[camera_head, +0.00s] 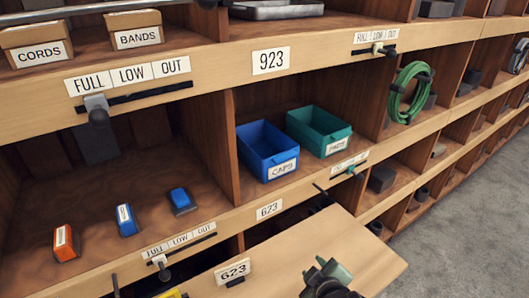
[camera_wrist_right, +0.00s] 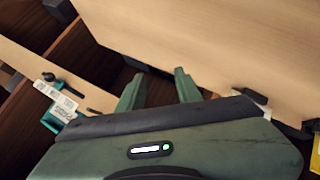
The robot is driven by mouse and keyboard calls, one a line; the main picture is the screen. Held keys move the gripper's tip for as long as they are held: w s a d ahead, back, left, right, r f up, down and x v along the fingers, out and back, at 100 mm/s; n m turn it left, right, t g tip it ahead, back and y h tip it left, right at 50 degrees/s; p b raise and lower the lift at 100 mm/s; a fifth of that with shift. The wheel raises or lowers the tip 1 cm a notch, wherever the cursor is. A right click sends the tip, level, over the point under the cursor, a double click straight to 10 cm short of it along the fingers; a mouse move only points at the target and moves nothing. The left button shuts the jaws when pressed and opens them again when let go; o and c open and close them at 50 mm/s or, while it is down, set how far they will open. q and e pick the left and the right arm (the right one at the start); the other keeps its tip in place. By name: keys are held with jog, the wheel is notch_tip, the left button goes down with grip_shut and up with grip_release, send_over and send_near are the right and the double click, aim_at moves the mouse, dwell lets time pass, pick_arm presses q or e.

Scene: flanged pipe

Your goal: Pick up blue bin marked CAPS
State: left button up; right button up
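The blue bin (camera_head: 262,142) is open-topped and has a white CAPS label on its front. It stands upright in the middle shelf compartment, left of a green bin (camera_head: 318,130), and looks empty. My right gripper (camera_head: 327,266) is low in the head view, over a pale wooden panel, in front of and below the blue bin and apart from it. In the right wrist view my right gripper (camera_wrist_right: 158,84) shows two green fingers spread with nothing between them. The blue bin does not show in the wrist view. My left gripper is not in view.
The wooden panel (camera_head: 370,262) juts out below the shelf edge. Wooden dividers flank the compartment. A green coil (camera_head: 408,92) hangs to the right. Small orange and blue items lie in the left compartment.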

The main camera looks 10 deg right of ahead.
jog(key=w+a+r+n+t, duration=0.1)
jog(key=w+r+n+t, duration=0.3)
jog(key=w+r, duration=0.35)
jog(key=n+t, duration=0.4)
jog(key=n, duration=0.1)
send_near(281, 161)
jog(key=w, duration=0.2)
jog(key=shift+h, duration=0.4)
jog(key=w+p, duration=0.1)
jog(key=w, duration=0.3)
jog(key=w+p, duration=0.1)
jog(key=w, duration=0.1)
jog(key=shift+w+d+p, duration=0.15)
jog(key=shift+d+p, duration=0.15)
jog(key=shift+d, duration=0.1)
jog(key=shift+w+d+f, duration=0.1)
jog(key=shift+w, duration=0.25)
grip_shut()
